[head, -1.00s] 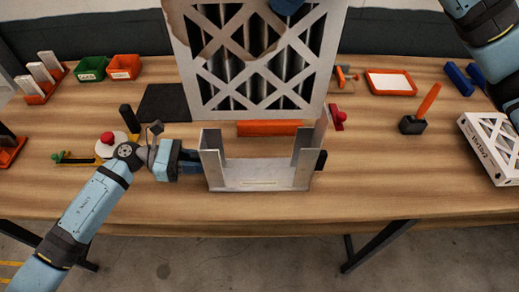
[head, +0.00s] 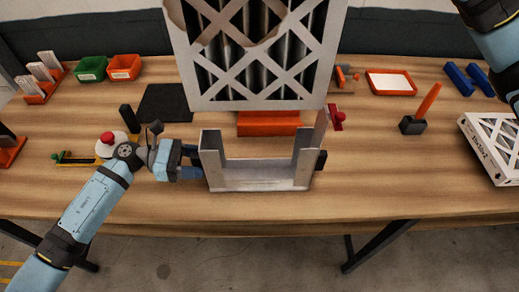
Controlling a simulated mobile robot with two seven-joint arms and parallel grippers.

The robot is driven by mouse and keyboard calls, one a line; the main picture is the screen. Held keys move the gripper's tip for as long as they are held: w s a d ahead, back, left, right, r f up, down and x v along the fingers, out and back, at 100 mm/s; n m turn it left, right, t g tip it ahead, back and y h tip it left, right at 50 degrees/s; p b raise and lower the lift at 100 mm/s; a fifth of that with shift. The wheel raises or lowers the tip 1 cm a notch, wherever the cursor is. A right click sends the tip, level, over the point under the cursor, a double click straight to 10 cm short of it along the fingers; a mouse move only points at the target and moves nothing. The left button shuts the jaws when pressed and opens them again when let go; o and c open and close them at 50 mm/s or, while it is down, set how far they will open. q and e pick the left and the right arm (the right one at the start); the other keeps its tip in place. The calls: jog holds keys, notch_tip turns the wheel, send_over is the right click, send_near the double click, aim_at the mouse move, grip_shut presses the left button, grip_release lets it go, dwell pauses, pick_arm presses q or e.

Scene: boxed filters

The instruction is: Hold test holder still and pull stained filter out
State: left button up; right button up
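The test holder (head: 262,178) is a grey metal U-shaped frame standing upright near the table's front middle. My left gripper (head: 198,172) is at the holder's left wall; its fingertips are hidden there, so I cannot tell whether it is shut on the wall. The stained filter (head: 322,72), with a white lattice face, dark pleats and a brown stain, is up in the air above and behind the holder, clear of it. Its top is cut off by the picture edge. My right arm comes in at the top right; its gripper is out of view.
An orange block (head: 268,124) lies behind the holder. A boxed white filter (head: 492,150) lies at the right edge. A black mallet with an orange handle (head: 414,124), a white-lined orange tray (head: 391,82) and green (head: 91,69) and orange bins (head: 124,67) stand farther back.

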pick_arm(q)
jog(key=a+r, duration=0.1)
jog(key=a, duration=1.1)
jog(key=shift+r, duration=0.35)
